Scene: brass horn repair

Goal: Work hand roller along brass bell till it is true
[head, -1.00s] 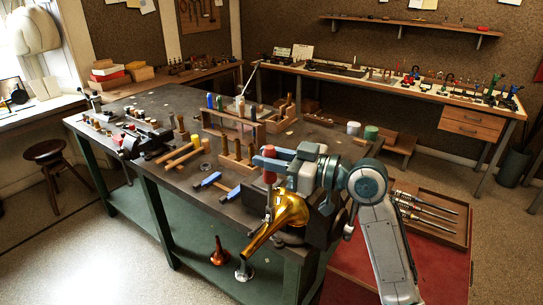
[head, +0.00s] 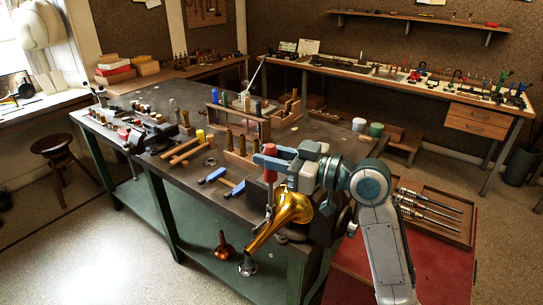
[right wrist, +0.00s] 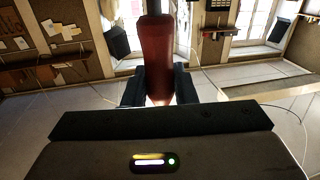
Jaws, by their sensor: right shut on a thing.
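The brass bell (head: 293,208) is a gold flared horn at the near right corner of the workbench, its narrow end slanting down to the left. The hand roller (head: 270,166) has a red handle and a metal lower part. My right gripper (head: 265,160) is shut around the red handle, which stands upright. The roller's lower end is beside or against the bell's upper left side; contact is too small to tell. In the right wrist view the red handle (right wrist: 157,58) stands between the dark fingers. My left gripper is out of view.
The workbench (head: 300,152) carries wooden racks, blue-handled tools (head: 212,175) and wooden-handled mallets (head: 185,150). A small copper-coloured funnel (head: 224,250) stands on the lower shelf. A tray of metal tools (head: 435,215) lies at right on a red surface. Floor at left is open.

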